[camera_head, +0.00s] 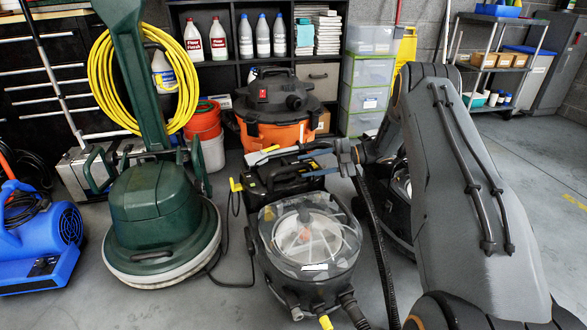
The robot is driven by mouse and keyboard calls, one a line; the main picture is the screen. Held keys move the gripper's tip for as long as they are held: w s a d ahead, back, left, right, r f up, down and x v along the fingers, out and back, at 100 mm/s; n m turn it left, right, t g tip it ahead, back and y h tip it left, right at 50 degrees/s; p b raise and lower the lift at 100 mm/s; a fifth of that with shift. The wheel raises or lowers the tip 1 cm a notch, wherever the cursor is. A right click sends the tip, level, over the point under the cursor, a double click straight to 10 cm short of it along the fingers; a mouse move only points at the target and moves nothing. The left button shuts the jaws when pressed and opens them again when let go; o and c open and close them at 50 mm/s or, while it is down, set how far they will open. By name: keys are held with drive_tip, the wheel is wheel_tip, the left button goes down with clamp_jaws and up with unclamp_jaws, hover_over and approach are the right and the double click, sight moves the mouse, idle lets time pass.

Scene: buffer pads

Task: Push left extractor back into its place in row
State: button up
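A black and grey extractor (305,240) with a clear domed lid stands on the floor at the middle of the camera_head view. It is the left one of two machines there. My arm fills the right side of the view.
A green floor machine (160,215) stands close on the left, its cord on the floor. A blue blower (38,240) is at far left. An orange vacuum (275,115) stands behind, before black shelving (233,62). Clear bins (366,82) and a cart (490,62) are behind right.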

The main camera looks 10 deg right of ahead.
sight(292, 168)
drive_tip(key=b+x, duration=0.1)
drive_tip(key=x, duration=0.4)
drive_tip(key=shift+w+a+f, duration=0.1)
drive_tip(key=shift+a, duration=0.3)
clamp_jaws()
